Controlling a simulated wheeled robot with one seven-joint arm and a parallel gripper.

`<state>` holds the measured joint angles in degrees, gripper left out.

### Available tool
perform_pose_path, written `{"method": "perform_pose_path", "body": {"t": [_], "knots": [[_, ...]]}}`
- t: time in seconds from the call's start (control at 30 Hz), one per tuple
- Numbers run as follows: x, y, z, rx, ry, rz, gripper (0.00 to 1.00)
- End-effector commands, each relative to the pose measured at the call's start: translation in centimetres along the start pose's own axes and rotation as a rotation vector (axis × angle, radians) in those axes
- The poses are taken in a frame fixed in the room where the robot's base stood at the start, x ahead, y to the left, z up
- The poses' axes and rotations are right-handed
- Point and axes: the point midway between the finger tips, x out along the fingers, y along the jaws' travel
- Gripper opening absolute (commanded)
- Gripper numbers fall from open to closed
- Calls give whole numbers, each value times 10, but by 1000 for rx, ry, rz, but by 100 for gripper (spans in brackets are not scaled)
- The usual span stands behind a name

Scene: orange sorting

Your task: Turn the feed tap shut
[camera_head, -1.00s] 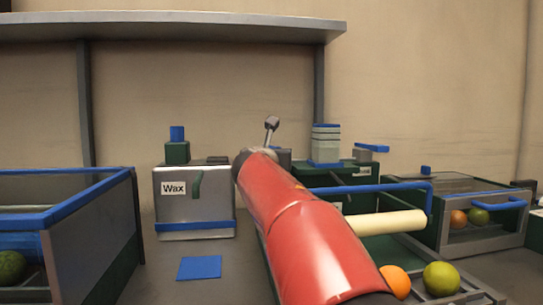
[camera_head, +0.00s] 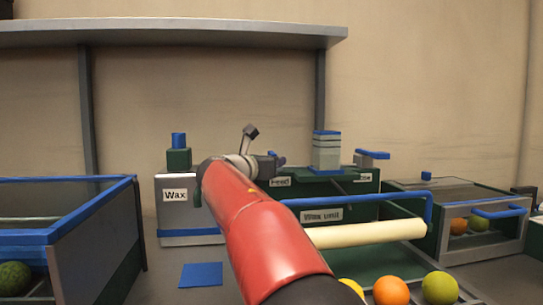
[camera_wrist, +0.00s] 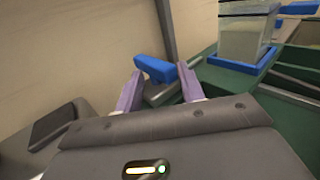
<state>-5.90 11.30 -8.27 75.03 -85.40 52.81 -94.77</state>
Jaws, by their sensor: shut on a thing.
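The feed tap has a blue handle (camera_wrist: 150,68) on a grey base, seen between my fingers in the wrist view. My gripper (camera_wrist: 160,76) has its two purple fingers on either side of this handle and is shut on it. My fingers are mostly hidden there behind my own wrist.
The wax box (camera_head: 177,212) stands left of my arm. The green wax unit (camera_head: 337,213) has a blue bar, a cream roller and fruit in front. Another blue tap handle (camera_head: 374,155) is to the right. A blue-rimmed bin (camera_head: 75,210) stands at left.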

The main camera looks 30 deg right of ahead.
Motion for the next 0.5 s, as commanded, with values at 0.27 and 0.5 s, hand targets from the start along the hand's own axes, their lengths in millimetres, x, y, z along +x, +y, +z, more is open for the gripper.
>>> {"method": "perform_pose_path", "body": {"t": [0.27, 0.5], "knots": [[-1, 4, -2, -3, -1, -56, 18], [-1, 4, -2, -3, 0, -54, 48]]}}
